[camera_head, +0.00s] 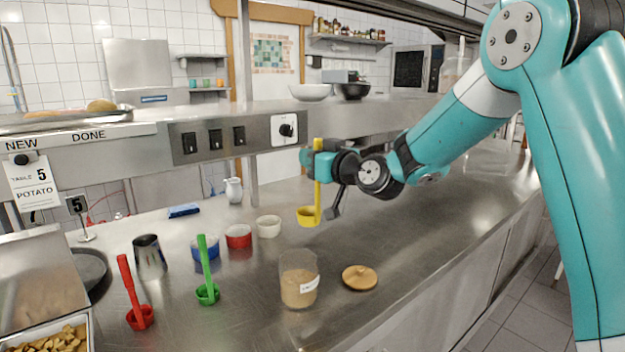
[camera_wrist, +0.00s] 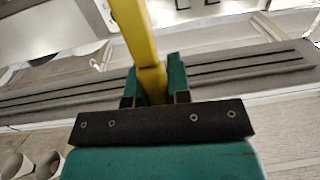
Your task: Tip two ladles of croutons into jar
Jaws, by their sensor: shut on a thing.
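My gripper (camera_head: 318,160) is shut on the handle of a yellow ladle (camera_head: 317,185) and holds it upright above the counter. The ladle's bowl hangs behind and above the glass jar (camera_head: 297,268), apart from it. Whether the bowl holds anything is hidden. The jar stands open on the counter, with a white label and a tan filling whose kind I cannot tell. The yellow handle (camera_wrist: 150,70) also shows between the fingers in the wrist view. Croutons (camera_head: 58,343) lie in a metal tray at the bottom left.
A round wooden lid (camera_head: 360,278) lies right of the jar. A green ladle (camera_head: 207,280), a red ladle (camera_head: 138,312), a metal pitcher (camera_head: 150,257) and blue, red and white bowls (camera_head: 268,227) stand to the left. The counter's right side is clear.

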